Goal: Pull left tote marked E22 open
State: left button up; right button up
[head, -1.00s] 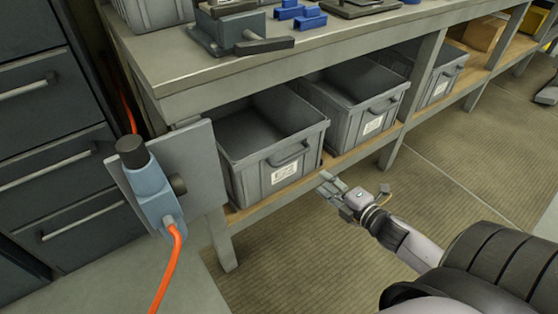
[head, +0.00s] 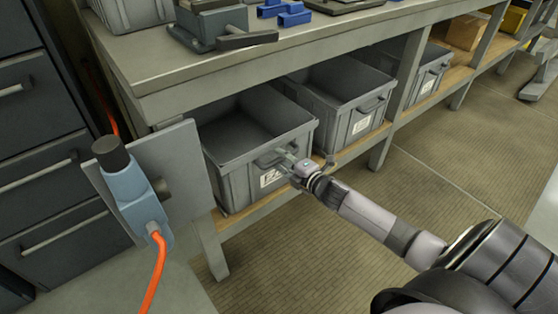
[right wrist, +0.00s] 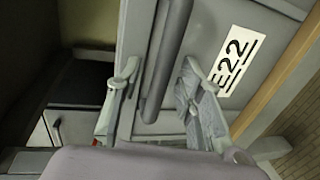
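The left tote (head: 240,187) is a grey open-topped bin on the shelf under the bench, and it looks empty inside. Its white label (right wrist: 237,60) reads E22 in the right wrist view. The tote's grey bar handle (right wrist: 167,50) is on its front wall. My right gripper (right wrist: 158,66) is open, with one finger on each side of the handle. A gap shows between the handle and the right finger; the left finger is close beside the bar. In the head view my right gripper (head: 289,160) partly covers the handle and label. My left gripper is out of view.
Another grey tote (head: 345,100) stands just right of it, past which is a bench leg (head: 408,75). A blue device (head: 128,190) with an orange cable is on a plate at the bench's left end. The floor in front is clear.

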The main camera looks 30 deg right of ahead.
jog(key=shift+w+f, duration=0.1)
jog(key=shift+w, duration=0.45)
jog(key=shift+c, duration=0.4)
grip_shut()
